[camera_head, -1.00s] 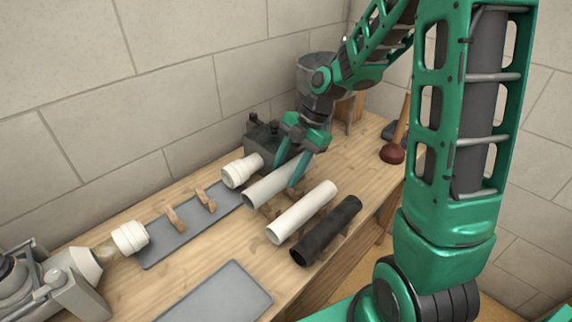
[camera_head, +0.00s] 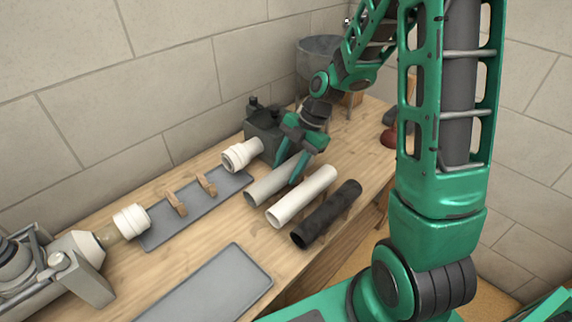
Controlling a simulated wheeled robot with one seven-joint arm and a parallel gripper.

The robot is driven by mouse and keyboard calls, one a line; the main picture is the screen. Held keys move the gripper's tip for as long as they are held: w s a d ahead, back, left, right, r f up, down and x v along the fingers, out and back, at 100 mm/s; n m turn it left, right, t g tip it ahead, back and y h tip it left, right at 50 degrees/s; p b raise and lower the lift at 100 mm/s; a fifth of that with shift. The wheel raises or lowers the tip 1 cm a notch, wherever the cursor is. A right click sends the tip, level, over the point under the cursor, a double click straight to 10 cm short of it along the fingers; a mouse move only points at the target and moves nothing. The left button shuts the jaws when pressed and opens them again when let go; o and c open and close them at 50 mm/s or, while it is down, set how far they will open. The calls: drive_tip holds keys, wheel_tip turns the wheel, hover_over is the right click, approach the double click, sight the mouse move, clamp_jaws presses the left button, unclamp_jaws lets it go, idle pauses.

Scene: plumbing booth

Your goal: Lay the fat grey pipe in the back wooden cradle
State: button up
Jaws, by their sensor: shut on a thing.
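The fat grey pipe (camera_head: 266,185) is a light grey tube at the right of the workbench, beside a white pipe (camera_head: 302,196). My gripper (camera_head: 287,172) is shut on it from above, its fingers hiding the far part of the pipe. I cannot tell whether the pipe touches anything beneath it. Two small notched wooden supports, one nearer (camera_head: 176,204) and one farther (camera_head: 207,185), stand empty on a dark grey plate (camera_head: 196,207). I cannot tell which of them is the back cradle.
White collared fittings stand at both ends of the plate, one left (camera_head: 131,219) and one right (camera_head: 241,155). A black pipe (camera_head: 327,214) lies right of the white pipe. A dark block (camera_head: 263,133) stands behind. A flat grey tray (camera_head: 215,289) lies in front.

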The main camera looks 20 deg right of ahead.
drive_tip(key=shift+f, duration=0.1)
drive_tip(key=o, duration=1.2)
drive_tip(key=v, duration=1)
drive_tip(key=shift+d+r, duration=0.15)
drive_tip(key=shift+r, duration=0.2)
